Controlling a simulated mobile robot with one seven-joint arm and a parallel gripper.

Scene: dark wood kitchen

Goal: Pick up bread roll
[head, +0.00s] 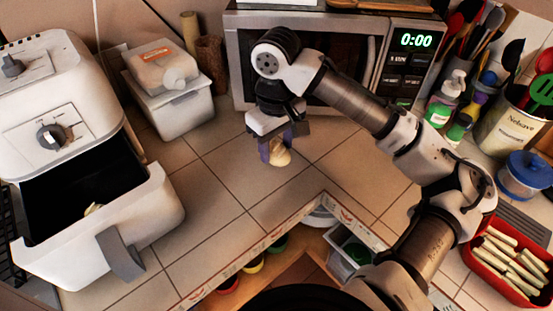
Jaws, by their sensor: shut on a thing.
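The bread roll (281,158) is small and pale tan, in the middle of the head view in front of the microwave. My gripper (277,150) points down over it and is shut on it, with the fingers at its sides. The fingers hide part of the roll. I cannot tell whether the roll touches the tiled counter (225,182) or is just above it.
A white air fryer (160,205) with its drawer open stands at the left, with a small pale item (93,209) inside. The microwave (240,75) is behind my gripper. Bottles (447,98), utensils and a red tray (470,262) are at the right. The counter's middle is clear.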

